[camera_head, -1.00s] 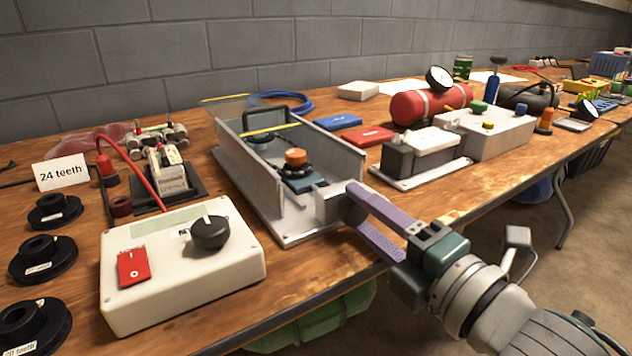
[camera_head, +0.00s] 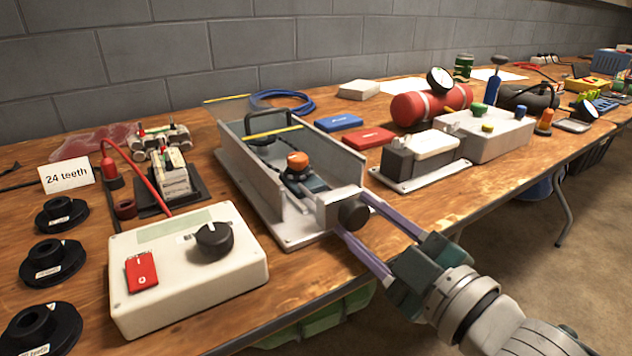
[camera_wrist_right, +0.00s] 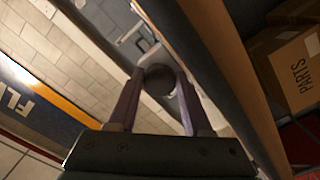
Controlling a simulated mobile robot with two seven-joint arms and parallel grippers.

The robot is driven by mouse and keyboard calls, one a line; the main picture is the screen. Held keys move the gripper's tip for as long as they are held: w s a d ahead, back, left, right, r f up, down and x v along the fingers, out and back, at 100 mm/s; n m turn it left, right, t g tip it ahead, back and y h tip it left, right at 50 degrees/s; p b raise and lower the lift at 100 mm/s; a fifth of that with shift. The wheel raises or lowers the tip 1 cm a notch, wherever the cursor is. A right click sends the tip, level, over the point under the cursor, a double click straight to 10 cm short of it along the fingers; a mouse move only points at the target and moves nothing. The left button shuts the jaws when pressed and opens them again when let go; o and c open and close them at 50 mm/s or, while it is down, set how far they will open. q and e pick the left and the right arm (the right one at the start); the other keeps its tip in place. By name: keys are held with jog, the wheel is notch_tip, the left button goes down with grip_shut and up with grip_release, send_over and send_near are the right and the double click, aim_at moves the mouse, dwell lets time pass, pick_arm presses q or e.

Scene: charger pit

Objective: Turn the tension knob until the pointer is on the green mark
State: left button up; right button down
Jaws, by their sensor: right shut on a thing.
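The tension knob (camera_head: 353,214) is a dark round knob on the near end of a grey metal channel (camera_head: 240,178). My right gripper (camera_head: 356,216) is shut on it, with one purple finger at its upper right and one at its lower left. In the right wrist view the knob (camera_wrist_right: 158,80) sits between both fingertips. An orange-capped part (camera_head: 297,160) on a blue block stands inside the channel. I cannot make out the pointer or the green mark in either view. My left gripper is not in view.
A white control box (camera_head: 185,285) with a black dial and red switch stands left of the channel. Black pulleys (camera_head: 52,262) lie further left. A grey-and-white unit (camera_head: 415,160) is on the right. The table's front edge runs below my right gripper.

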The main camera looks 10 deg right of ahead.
jog(key=m, duration=0.3)
jog(key=shift+m, duration=0.4)
jog(key=m, duration=0.4)
jog(key=shift+a+p, duration=0.1)
jog(key=shift+p, duration=0.2)
jog(key=m, duration=0.8)
jog(key=shift+s+a+m, duration=0.1)
jog(key=shift+m, duration=0.2)
jog(key=m+b, duration=0.1)
jog(key=m, duration=0.3)
jog(key=shift+a+m, duration=0.1)
jog(key=shift+m, duration=0.2)
jog(key=m+b, duration=0.1)
jog(key=m, duration=0.2)
jog(key=shift+m, duration=0.3)
jog(key=m+b, duration=0.2)
jog(key=m, duration=0.4)
jog(key=shift+r, duration=0.1)
jog(key=shift+r+m+b, duration=0.1)
jog(key=shift+m+b, duration=0.25)
jog(key=shift+m, duration=0.75)
